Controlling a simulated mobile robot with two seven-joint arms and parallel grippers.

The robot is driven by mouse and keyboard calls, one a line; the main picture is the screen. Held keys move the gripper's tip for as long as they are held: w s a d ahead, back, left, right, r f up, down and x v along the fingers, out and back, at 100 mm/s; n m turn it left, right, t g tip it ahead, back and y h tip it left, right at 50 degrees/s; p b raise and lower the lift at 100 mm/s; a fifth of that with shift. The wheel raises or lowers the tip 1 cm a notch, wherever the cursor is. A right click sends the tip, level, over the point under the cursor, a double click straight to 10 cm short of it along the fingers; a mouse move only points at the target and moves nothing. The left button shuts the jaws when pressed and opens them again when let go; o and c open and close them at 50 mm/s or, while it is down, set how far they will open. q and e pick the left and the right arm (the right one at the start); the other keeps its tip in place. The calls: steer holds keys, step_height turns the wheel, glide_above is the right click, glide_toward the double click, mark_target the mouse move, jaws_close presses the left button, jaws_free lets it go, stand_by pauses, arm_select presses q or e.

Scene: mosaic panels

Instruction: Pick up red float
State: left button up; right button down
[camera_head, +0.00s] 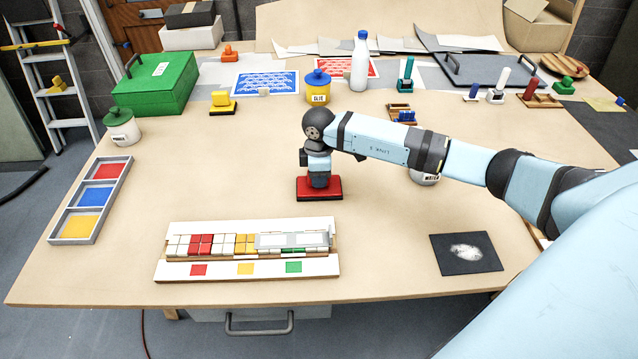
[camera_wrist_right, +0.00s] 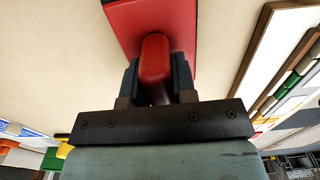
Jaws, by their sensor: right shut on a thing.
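The red float (camera_head: 320,189) has a flat red block with a dark underside and sits at the middle of the table, behind the mosaic tray. In the right wrist view the red float (camera_wrist_right: 150,18) shows its flat block and its rounded red handle. My right gripper (camera_head: 319,178) is above the float, pointing down. In the wrist view its two dark fingers (camera_wrist_right: 155,80) are shut on the red handle, one on each side. From the head view I cannot tell whether the float touches the table. My left gripper is not in view.
In front stands the mosaic tray (camera_head: 163,271) with coloured tiles. A three-part colour tray (camera_head: 52,239) lies at left and a dark mat (camera_head: 447,265) at right. A glue jar (camera_head: 318,86), a white bottle (camera_head: 360,62) and a green box (camera_head: 160,85) stand behind.

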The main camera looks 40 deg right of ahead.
step_height(320, 180, up, 20)
steer(key=b, duration=0.1)
stand_by(0.5)
steer(key=c, duration=1.4)
jaws_free()
steer(key=shift+c, duration=0.2)
steer(key=c, duration=0.3)
